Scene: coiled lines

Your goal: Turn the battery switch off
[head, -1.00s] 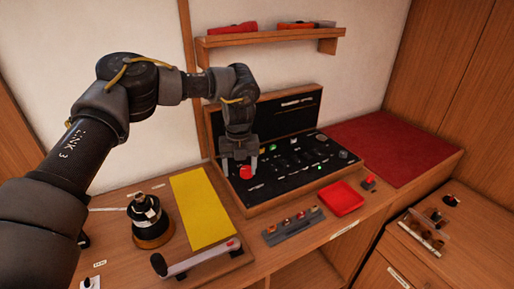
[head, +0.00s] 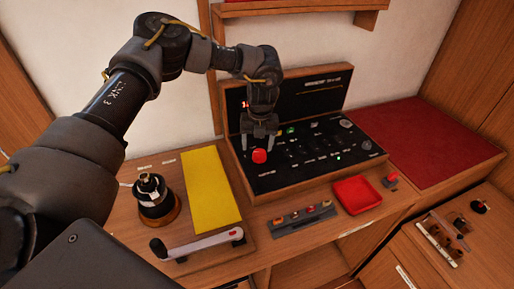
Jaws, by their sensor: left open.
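A black switch panel (head: 300,164) lies in an open wooden case, with small labelled controls on it. A round red knob (head: 259,156) stands at its left side; it looks like the battery switch, but its label is too small to read. My left gripper (head: 259,148) points down over the panel at the red knob. Its two fingers are apart, one on each side of the knob's upper part in the picture. I cannot tell whether they touch it. Nothing is held. My right gripper is not in view.
The case's upright back (head: 322,92) stands behind the gripper. A yellow mat (head: 210,198), a winch-like black drum (head: 152,197) and a lever handle (head: 205,242) are left. A red tray (head: 357,194) and a grey strip of buttons (head: 303,218) are in front. The red surface at right is clear.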

